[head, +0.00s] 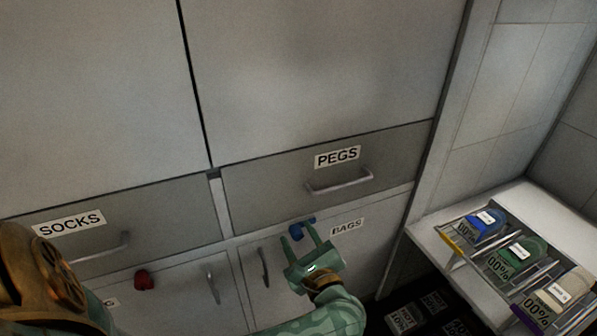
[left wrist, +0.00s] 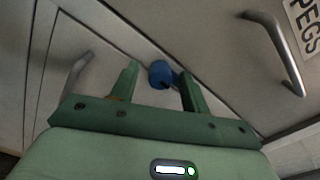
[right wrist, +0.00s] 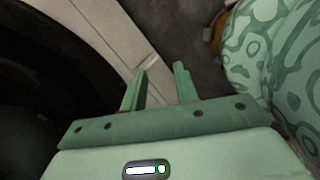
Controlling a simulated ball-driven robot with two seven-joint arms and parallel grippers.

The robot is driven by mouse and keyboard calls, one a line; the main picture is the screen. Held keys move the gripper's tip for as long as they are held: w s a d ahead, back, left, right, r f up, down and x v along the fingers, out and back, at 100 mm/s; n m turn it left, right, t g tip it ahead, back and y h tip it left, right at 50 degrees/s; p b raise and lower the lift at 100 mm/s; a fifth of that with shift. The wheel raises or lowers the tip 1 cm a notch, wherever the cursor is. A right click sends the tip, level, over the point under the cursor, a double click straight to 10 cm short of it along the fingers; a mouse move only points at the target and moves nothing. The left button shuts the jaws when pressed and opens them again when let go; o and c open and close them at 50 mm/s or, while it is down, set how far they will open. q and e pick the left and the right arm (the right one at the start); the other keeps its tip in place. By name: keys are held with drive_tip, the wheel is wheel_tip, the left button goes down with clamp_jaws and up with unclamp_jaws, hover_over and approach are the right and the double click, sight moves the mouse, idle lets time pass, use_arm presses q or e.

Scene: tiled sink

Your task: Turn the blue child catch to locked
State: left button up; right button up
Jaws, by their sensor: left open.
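The blue child catch (head: 300,229) is a small blue knob at the top of the cabinet door labelled BAGS, just below the PEGS drawer. It also shows in the left wrist view (left wrist: 161,74). My left gripper (head: 296,233) is open, its two green fingers pointing at the catch. In the left wrist view the catch appears between the fingertips, closer to the right one; contact cannot be told. The fingers hide part of the catch in the head view. My right gripper (right wrist: 160,72) is open and empty, away from the catch, and shows only in the right wrist view.
The PEGS drawer handle (head: 340,184) juts out above the catch, and a dark door handle (head: 264,267) stands to its left. A red knob (head: 145,280) sits on the left door. At right, a white ledge (head: 436,238) carries a rack of blue, green and white items.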

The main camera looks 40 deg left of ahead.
use_arm(q)
drive_tip(key=c, duration=1)
drive_tip(key=m+p, duration=0.3)
drive_tip(key=m, duration=0.5)
drive_tip(key=shift+d+r, duration=0.1)
drive_tip(key=shift+r, duration=0.05)
drive_tip(key=m+p, duration=0.4)
drive_tip(key=m, duration=0.3)
drive_tip(key=shift+m, duration=0.7)
drive_tip(key=shift+m+p, duration=0.35)
drive_tip(key=shift+m, duration=0.35)
use_arm(e)
drive_tip(key=s+f+m+g+y, duration=0.1)
drive_tip(key=s+f, duration=0.4)
drive_tip(key=s, duration=0.6)
drive_tip(key=s+f+m+g+y, duration=0.1)
drive_tip(key=s+f, duration=0.4)
drive_tip(key=s, duration=0.7)
drive_tip(key=shift+a+f+m+g, duration=0.15)
drive_tip(key=shift+f+m+g, duration=0.15)
drive_tip(key=shift+m, duration=0.1)
use_arm(q)
drive_tip(key=shift+w, duration=0.1)
